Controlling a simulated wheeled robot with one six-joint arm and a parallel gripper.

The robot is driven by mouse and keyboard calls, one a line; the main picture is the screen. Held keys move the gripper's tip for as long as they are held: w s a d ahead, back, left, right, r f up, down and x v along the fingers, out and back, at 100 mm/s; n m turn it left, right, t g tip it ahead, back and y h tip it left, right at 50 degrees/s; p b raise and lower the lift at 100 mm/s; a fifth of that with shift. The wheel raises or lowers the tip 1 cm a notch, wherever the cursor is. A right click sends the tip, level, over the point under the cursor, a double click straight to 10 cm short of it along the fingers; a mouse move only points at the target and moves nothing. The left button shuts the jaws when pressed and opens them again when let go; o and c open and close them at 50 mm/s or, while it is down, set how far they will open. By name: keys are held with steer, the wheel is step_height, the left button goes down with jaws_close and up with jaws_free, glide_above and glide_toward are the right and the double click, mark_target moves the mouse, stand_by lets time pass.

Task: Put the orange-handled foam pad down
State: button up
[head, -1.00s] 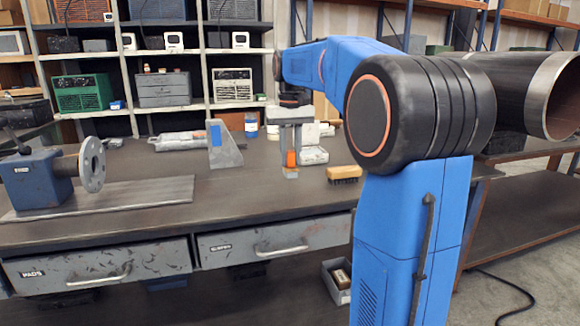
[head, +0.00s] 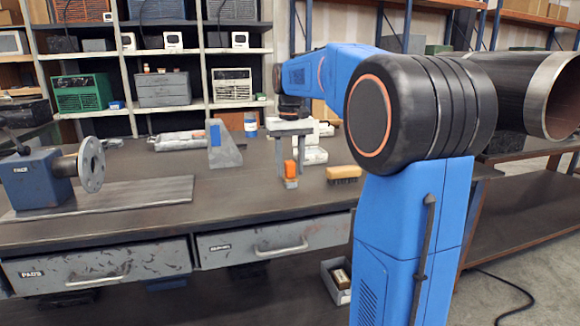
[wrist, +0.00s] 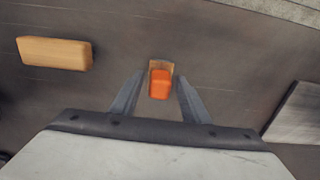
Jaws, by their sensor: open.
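The orange-handled foam pad (head: 290,177) stands upright on the workbench in the head view, its orange handle on top. In the wrist view the pad (wrist: 160,82) shows just beyond and between my fingertips. My gripper (head: 293,158) is above the pad with its fingers pointing down. In the wrist view my gripper (wrist: 157,98) is open, with a gap between each finger and the orange handle. The underside of the pad is hidden.
A wooden-backed brush (head: 344,173) lies close to the pad on the right. A grey angled block (head: 224,155) stands to the left. A blue vise-like fixture with a flange (head: 92,165) is at far left. The bench front between is clear.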

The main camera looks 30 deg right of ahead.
step_height(320, 180, up, 12)
steer(key=shift+r, duration=0.15)
stand_by(0.4)
steer(key=s+a+f+n+t, duration=0.1)
steer(key=s+a+f, duration=0.4)
steer(key=s, duration=0.2)
steer(key=s+a+f+n+t, duration=0.1)
steer(key=s+a+f, duration=0.4)
steer(key=s, duration=0.2)
steer(key=s+a+f+t, duration=0.1)
steer(key=s+a+f, duration=0.1)
steer(key=s+f, duration=0.6)
steer(key=s+a+f+n+t, duration=0.1)
steer(key=s+a+f, duration=0.2)
steer(key=s+f, duration=0.5)
step_height(320, 180, down, 3)
steer(key=shift+a+f+t, duration=0.1)
steer(key=shift+a+t, duration=0.25)
steer(key=shift+t, duration=0.05)
